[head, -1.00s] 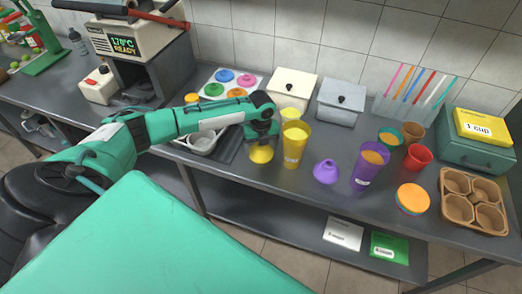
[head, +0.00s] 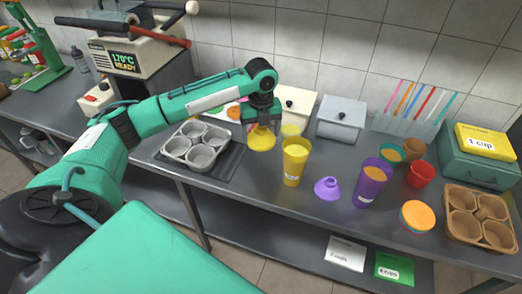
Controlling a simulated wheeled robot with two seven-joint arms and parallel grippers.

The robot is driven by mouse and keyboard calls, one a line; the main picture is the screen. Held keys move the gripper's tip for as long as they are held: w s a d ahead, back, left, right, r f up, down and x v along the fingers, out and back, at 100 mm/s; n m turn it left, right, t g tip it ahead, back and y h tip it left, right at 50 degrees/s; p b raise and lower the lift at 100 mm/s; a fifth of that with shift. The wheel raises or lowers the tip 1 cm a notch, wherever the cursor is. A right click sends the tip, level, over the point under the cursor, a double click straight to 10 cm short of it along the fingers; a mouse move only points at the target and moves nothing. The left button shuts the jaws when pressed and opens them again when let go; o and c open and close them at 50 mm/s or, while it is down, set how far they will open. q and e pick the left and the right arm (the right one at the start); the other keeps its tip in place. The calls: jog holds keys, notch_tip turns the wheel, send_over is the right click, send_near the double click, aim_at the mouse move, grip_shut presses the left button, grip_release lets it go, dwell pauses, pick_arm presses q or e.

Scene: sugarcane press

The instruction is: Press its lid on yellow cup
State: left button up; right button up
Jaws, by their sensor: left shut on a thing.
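The yellow cup (head: 293,165) stands upright on the grey counter, tall, with a light-coloured label on its side. Its top shows a yellow surface with no lid on it. My left gripper (head: 262,124) points down, to the left of the cup and a little higher than its rim. It is shut on a yellow cone-shaped lid (head: 261,139), wide end down, held apart from the cup. My right gripper is out of the picture.
A purple lid (head: 327,188) and a purple cup (head: 371,184) stand right of the yellow cup. A muffin tin (head: 181,156) lies to the left. Lidded boxes (head: 342,119) stand behind. Red cup (head: 420,174) and brown cup tray (head: 456,226) are farther right.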

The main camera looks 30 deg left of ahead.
pick_arm(q)
notch_tip(320, 180, up, 5)
dwell(0.3)
